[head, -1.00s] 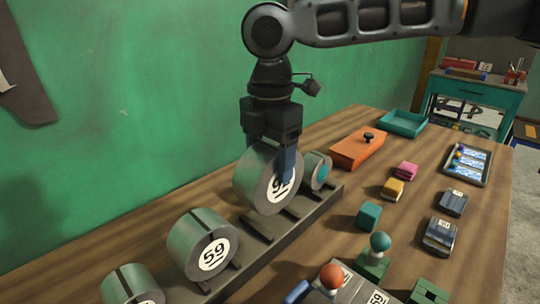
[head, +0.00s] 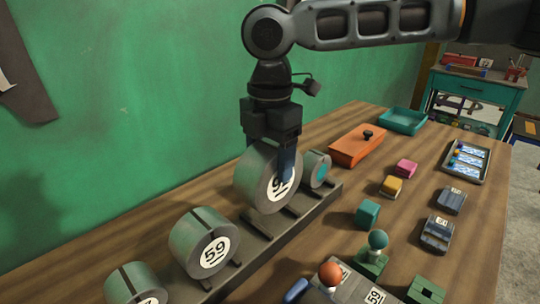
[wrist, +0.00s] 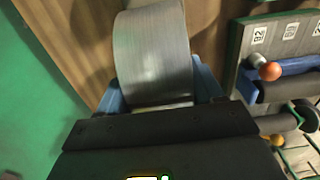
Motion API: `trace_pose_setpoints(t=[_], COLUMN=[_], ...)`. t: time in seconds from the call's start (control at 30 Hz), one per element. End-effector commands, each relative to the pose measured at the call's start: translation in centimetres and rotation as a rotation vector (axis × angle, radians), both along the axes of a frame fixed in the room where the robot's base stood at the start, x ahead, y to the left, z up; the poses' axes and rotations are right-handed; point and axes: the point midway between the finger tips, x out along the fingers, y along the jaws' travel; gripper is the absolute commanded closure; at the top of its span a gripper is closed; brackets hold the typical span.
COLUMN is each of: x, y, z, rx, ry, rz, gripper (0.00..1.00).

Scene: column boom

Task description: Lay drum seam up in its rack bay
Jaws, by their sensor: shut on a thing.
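My gripper (head: 284,168) is shut on a grey-green drum (head: 257,180) with a round white label, probably 91, partly covered by a blue finger. In the wrist view the same drum (wrist: 153,50) sits between the blue fingers, its curved band plain; I see no seam on it. The drum is upright on edge at a bay of the long dark rack (head: 262,226); I cannot tell whether it touches the rack. A drum labelled 59 (head: 190,236) lies in another bay with a dark seam on top. Another seamed drum (head: 126,280) is at lower left.
A smaller drum with a teal centre (head: 318,170) stands just right of the held one. An orange lidded box (head: 350,150), a teal tray (head: 402,121) and several coloured blocks are on the table. The green wall (head: 110,130) is close behind the rack.

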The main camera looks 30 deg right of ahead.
Motion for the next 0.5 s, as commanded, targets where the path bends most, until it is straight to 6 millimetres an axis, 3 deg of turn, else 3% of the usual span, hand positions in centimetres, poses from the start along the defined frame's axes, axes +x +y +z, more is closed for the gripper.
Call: trace_pose_setpoints(t=[0.5], x=[0.02], y=[0.04], z=[-0.35], rx=[0.001], ry=[-0.001], rz=[0.0], gripper=[0.82])
